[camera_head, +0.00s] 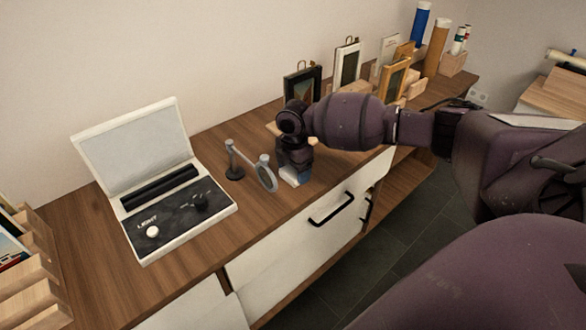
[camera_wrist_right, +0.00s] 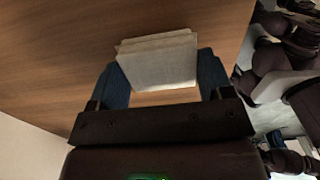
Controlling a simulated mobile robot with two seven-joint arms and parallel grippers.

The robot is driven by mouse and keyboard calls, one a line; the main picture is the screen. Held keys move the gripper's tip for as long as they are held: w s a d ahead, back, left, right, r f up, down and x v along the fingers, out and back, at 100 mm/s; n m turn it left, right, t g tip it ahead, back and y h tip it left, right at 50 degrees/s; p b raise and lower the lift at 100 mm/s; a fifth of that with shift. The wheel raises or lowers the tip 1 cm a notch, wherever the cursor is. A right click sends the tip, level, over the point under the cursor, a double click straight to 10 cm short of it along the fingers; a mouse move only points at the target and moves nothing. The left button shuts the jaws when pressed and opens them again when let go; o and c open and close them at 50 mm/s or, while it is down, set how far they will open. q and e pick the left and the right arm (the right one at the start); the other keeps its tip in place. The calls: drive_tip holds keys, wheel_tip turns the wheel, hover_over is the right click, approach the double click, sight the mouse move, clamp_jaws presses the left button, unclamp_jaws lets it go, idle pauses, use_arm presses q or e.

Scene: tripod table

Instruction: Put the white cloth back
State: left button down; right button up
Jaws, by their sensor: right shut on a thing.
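The white cloth (camera_wrist_right: 158,62) is a folded, layered pad between the two blue fingers of my right gripper (camera_wrist_right: 163,78) in the right wrist view. The gripper is shut on it. In the head view, my right gripper (camera_head: 294,176) points down at the front part of the wooden cabinet top (camera_head: 190,262), and a small white bit of the cloth (camera_head: 289,181) shows below it. I cannot tell whether the cloth touches the wood. My left gripper is not in view.
A grey stand with a round lens or mirror (camera_head: 268,176) is just left of my right gripper. An open white case (camera_head: 143,252) with a black panel stands further left. Picture frames (camera_head: 347,62) and tubes (camera_head: 437,48) stand behind my arm. A wooden rack (camera_head: 35,285) is at far left.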

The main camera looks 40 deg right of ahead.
sight(294, 171)
drive_tip(key=o, duration=0.8)
drive_tip(key=shift+o, duration=0.2)
drive_tip(key=shift+r, duration=0.1)
wheel_tip(294, 171, up, 12)
drive_tip(key=p, duration=0.2)
